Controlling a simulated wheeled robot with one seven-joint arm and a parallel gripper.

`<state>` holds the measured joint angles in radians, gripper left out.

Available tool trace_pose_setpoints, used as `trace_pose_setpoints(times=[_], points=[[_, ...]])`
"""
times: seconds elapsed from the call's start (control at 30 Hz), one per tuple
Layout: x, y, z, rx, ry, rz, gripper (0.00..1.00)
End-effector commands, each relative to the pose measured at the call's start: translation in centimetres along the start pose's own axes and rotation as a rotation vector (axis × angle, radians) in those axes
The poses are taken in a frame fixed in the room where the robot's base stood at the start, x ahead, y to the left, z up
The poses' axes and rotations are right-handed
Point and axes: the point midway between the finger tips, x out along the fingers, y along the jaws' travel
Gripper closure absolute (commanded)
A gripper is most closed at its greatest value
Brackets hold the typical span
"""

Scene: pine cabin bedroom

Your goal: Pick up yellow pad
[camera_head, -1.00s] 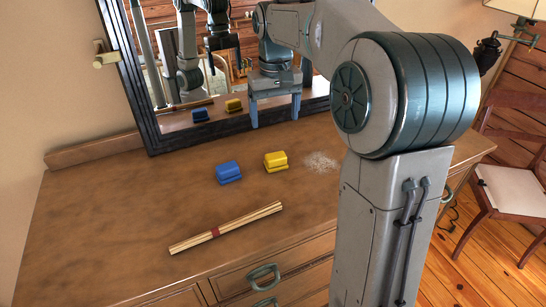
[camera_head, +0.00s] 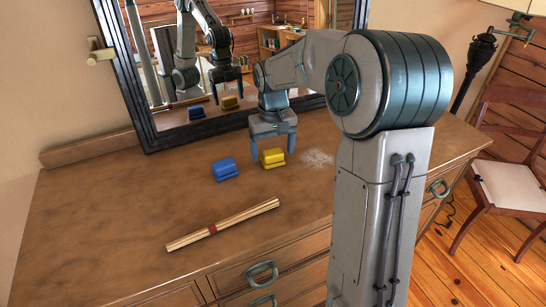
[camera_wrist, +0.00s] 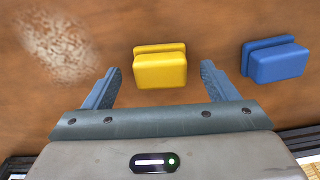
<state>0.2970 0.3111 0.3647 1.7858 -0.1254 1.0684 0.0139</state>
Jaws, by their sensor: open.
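The yellow pad (camera_head: 273,158) rests on the wooden dresser top, just right of a blue pad (camera_head: 225,169). My gripper (camera_head: 271,151) is open and points down at the pad, its blue fingers to either side of it in the head view. In the wrist view the yellow pad (camera_wrist: 160,66) lies ahead of and between the two fingertips (camera_wrist: 161,72), with nothing held. The blue pad (camera_wrist: 274,60) lies outside the right finger there. I cannot tell how far the fingertips are above the dresser.
A bundle of sticks with a red band (camera_head: 223,224) lies toward the dresser's front. A framed mirror (camera_head: 240,118) stands behind the pads and reflects them and my arm. A whitish powdery patch (camera_head: 318,158) is right of the yellow pad. The dresser's left part is clear.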

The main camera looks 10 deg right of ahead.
Motion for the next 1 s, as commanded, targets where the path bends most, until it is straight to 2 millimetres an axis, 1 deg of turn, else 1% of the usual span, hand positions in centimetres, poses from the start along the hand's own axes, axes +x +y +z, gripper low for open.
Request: trace_pose_setpoints(times=[0.03,0.13,0.37,0.4,0.47,0.5,0.53,0.87,1.0], points=[[0.63,-0.04,0.00,-0.001,-0.001,-0.001,0.20],[1.22,-0.06,0.00,-0.001,0.000,-0.001,0.20],[1.30,-0.07,-0.02,-0.001,0.002,0.000,0.20],[1.30,-0.07,-0.02,-0.001,0.002,0.000,0.31],[1.29,-0.07,-0.02,-0.001,0.001,0.000,0.48],[1.29,-0.07,-0.02,-0.001,0.001,0.000,0.59],[1.29,-0.07,-0.02,-0.001,0.001,0.000,0.67],[1.16,-0.06,-0.04,-0.001,0.002,0.000,0.69],[0.42,-0.04,-0.08,0.000,0.003,0.001,0.69]])
